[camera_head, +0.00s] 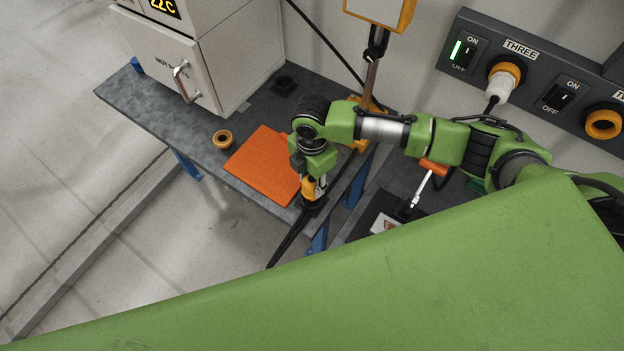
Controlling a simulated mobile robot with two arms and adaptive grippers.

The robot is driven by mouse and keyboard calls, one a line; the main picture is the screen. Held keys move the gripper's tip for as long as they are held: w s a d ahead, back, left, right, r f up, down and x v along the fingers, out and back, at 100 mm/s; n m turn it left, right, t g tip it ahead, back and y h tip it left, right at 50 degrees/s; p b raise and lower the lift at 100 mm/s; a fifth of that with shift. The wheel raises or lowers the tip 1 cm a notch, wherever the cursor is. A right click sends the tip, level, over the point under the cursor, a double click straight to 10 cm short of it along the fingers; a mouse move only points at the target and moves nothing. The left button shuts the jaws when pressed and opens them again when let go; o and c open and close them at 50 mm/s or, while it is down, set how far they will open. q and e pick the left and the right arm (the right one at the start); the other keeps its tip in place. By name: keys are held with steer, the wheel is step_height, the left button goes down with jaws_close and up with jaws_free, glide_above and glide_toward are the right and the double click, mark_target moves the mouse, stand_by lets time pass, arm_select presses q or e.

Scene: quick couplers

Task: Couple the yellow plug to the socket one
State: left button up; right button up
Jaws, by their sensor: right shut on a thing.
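My right gripper (312,196) hangs at the end of the green arm that comes in from the right. It is over the front edge of the grey table, by the orange board. It is shut on a small yellow piece (308,186), which looks like the yellow plug. A dark cable runs from there down to the left. The fingers hide most of the piece. Socket one does not show. The wall panel (456,45) shows a socket labelled THREE (507,68) with a white plug in it, and an empty orange-ringed socket (603,123) with a cut-off label. My left gripper is not in view.
An orange-handled tool (432,167) lies right of the gripper. A post with a yellow-framed box (380,10) stands behind. My green body part fills the foreground.

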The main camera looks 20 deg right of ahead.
steer(key=shift+r, duration=0.2)
step_height(320, 180, up, 2)
steer(key=p, duration=0.2)
steer(key=shift+r+p, duration=0.1)
steer(key=shift+p, duration=0.2)
steer(key=shift+r, duration=0.85)
steer(key=shift+r+m+b, duration=0.1)
steer(key=shift+m+b, duration=0.3)
steer(key=shift+m, duration=0.1)
steer(key=s+d+r+m+b, duration=0.2)
steer(key=s+r+m+b, duration=0.2)
steer(key=m, duration=0.6)
steer(key=s+d+r+m+b, duration=0.3)
steer(key=s+r+m+b, duration=0.1)
steer(key=m+b, duration=0.5)
steer(key=shift+d+m+b, duration=0.25)
steer(key=shift+m+b, duration=0.05)
steer(key=shift+m, duration=1)
